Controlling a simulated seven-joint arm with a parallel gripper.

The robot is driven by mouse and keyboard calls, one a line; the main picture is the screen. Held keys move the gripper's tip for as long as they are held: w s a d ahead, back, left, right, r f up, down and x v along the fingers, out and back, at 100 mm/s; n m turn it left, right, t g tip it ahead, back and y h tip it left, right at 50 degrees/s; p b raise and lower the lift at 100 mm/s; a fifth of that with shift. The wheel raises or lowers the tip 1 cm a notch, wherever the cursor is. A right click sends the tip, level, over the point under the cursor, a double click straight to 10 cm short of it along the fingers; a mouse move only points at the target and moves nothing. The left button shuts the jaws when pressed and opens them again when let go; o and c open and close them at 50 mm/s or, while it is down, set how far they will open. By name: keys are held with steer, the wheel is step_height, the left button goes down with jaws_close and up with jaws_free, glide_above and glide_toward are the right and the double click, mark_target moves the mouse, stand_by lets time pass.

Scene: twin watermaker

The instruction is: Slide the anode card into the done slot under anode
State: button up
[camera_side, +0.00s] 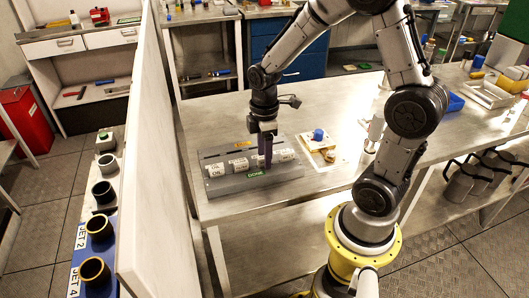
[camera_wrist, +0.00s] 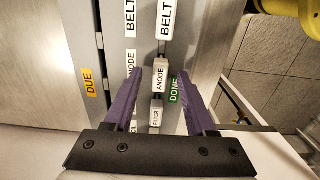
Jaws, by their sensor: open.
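The anode card (camera_wrist: 160,77) is a white block lettered ANODE. In the wrist view it stands in the row of cards beside the green DONE label (camera_wrist: 174,90), level with the printed ANODE label (camera_wrist: 131,66) on the board. How deep it sits I cannot tell. My gripper (camera_wrist: 160,74) is open, with one purple finger on each side of the anode card and visible gaps between. In the side view my gripper (camera_side: 265,152) points down over the grey sloped board (camera_side: 228,185) and hides part of the card row.
The belt card (camera_wrist: 166,20) and filter card (camera_wrist: 156,114) stand in line on either side of the anode card. The yellow DUE label (camera_wrist: 89,82) is on the board's far side. A pale tray (camera_side: 325,158) with a blue-topped item lies right of the board.

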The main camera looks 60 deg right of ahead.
mark_target(264, 169)
step_height(264, 169, up, 14)
stand_by(0.6)
steer(key=shift+f, duration=0.1)
steer(key=s+a+r+t, duration=0.3)
steer(key=s+a+r, duration=0.2)
steer(key=s+a+f+m+t, duration=0.2)
steer(key=s+f+m, duration=0.1)
steer(key=s+m, duration=0.4)
steer(key=shift+s+a+f+m+t, duration=0.15)
steer(key=shift+s+a+m+t, duration=0.2)
steer(key=shift+m, duration=0.65)
